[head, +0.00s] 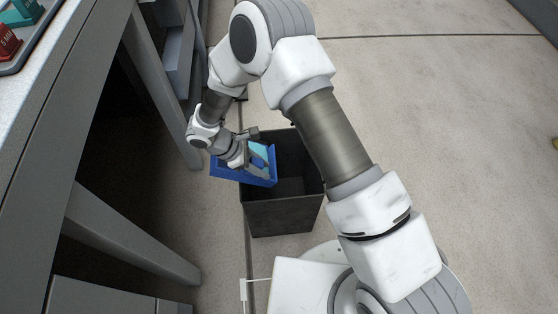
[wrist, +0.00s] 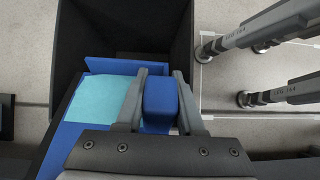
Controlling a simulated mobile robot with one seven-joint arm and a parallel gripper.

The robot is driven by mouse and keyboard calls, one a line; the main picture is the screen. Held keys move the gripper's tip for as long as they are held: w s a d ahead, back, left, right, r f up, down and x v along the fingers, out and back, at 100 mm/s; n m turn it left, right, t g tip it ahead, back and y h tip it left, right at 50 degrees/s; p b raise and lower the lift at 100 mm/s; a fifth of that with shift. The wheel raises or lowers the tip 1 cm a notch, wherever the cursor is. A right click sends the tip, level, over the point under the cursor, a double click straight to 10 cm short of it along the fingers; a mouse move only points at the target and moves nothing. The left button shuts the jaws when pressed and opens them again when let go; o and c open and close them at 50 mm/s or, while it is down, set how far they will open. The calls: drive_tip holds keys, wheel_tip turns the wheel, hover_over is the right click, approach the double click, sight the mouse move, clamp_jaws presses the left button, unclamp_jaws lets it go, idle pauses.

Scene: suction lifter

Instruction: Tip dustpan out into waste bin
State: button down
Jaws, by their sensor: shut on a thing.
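The blue dustpan (head: 226,173) is held at the left rim of the dark waste bin (head: 284,213), partly over its opening. In the wrist view the dustpan (wrist: 97,68) has a light teal flat piece (wrist: 105,100) lying in it. My gripper (wrist: 158,88) is shut on the dustpan's blue handle (wrist: 159,104), one finger on each side. The bin (wrist: 83,30) stands open beyond the dustpan in the wrist view, and the inside that shows is dark. My gripper (head: 243,158) hides part of the dustpan in the head view.
A grey table (head: 84,75) with legs stands at the left, close to the bin. A tray (head: 45,38) with red and teal items lies on its top. Bare concrete floor (head: 440,130) is free to the right.

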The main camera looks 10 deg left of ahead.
drive_tip(key=shift+w+d+r+g+y+p, duration=0.1)
drive_tip(key=shift+w+d+g+y+p, duration=0.05)
drive_tip(key=shift+d+y+p, duration=0.5)
drive_tip(key=shift+w+d+r+g+y+p, duration=0.1)
drive_tip(key=shift+w+d+g+y+p, duration=0.05)
drive_tip(key=shift+d+y+p, duration=0.45)
idle(0.4)
drive_tip(key=shift+w+d+f+g+y+p, duration=0.15)
drive_tip(key=shift+d+y+p, duration=0.3)
drive_tip(key=shift+y, duration=0.35)
drive_tip(key=shift+w+d+g+y+p, duration=0.1)
drive_tip(key=shift+d+g+y+p, duration=0.1)
drive_tip(key=shift+d+y+p, duration=0.45)
drive_tip(key=shift+w+d+f+g+y+p, duration=0.15)
drive_tip(key=shift+d+y, duration=0.15)
drive_tip(key=shift+y, duration=0.7)
idle(0.9)
drive_tip(key=shift+d+y+p, duration=0.45)
drive_tip(key=shift+d+y, duration=0.05)
drive_tip(key=shift+w+d+f+y+p, duration=0.1)
drive_tip(key=shift+d+y+p, duration=0.35)
drive_tip(key=shift+p, duration=0.2)
drive_tip(key=shift+w+d+f+g+y+p, duration=0.15)
drive_tip(key=shift+y+p, duration=0.25)
drive_tip(key=shift+p, duration=0.6)
drive_tip(key=shift+s+d+f+g+y+p, duration=0.1)
drive_tip(key=shift+d+g+y+p, duration=0.2)
drive_tip(key=shift+p, duration=0.65)
